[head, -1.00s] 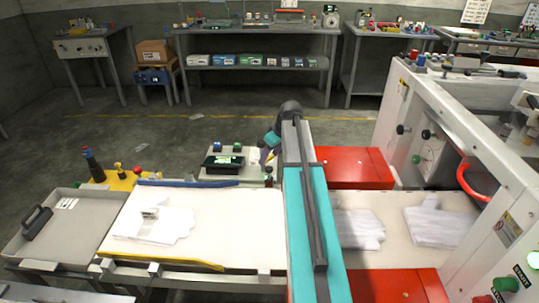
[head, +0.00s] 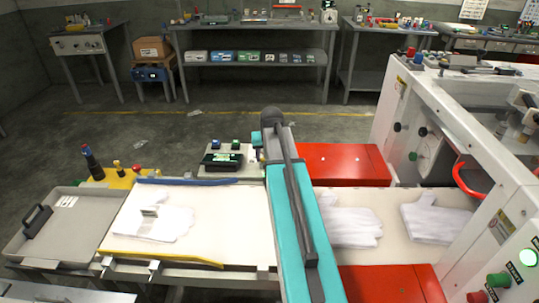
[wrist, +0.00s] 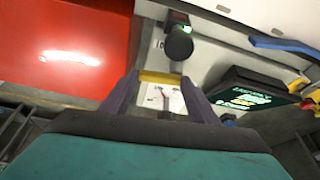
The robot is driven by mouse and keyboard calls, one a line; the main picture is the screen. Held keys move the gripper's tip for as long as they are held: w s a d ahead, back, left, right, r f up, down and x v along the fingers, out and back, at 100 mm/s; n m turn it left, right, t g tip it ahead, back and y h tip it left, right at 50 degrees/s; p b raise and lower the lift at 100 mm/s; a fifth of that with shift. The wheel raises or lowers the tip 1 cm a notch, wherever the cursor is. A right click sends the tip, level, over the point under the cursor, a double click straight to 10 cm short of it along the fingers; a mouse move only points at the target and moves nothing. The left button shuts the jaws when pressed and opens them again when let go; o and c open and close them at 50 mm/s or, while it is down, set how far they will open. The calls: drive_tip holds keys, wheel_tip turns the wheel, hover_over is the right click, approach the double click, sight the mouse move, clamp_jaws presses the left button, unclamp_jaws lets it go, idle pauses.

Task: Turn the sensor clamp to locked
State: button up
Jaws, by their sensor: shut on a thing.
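In the wrist view my gripper (wrist: 160,80) has its two purple fingers closed in on a yellow bar (wrist: 160,77), which looks like the handle of the sensor clamp. A white plate with a grey mark (wrist: 168,98) shows between the fingers, below the bar. A dark round knob or sensor head (wrist: 178,42) stands just beyond the fingertips, with a green light and a partly hidden label near it. I cannot read whether the clamp is at locked. In the head view my arm hides the gripper and the clamp.
A black display with green text (head: 222,160) stands close by; it also shows in the wrist view (wrist: 250,92). A red cover (head: 345,164) lies to the right. White gloves (head: 160,222) lie on the pale belt. A grey tray (head: 62,225) is at far left.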

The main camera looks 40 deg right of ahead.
drive_tip(key=shift+s+a+m, duration=0.1)
drive_tip(key=shift+m, duration=0.5)
drive_tip(key=shift+g+h, duration=0.3)
drive_tip(key=o, duration=0.8)
drive_tip(key=shift+c, duration=0.2)
drive_tip(key=shift+r, duration=0.15)
drive_tip(key=b+v, duration=0.1)
drive_tip(key=v, duration=1.2)
drive_tip(key=shift+s+r, duration=0.15)
drive_tip(key=shift+s, duration=0.1)
drive_tip(key=shift+a, duration=0.1)
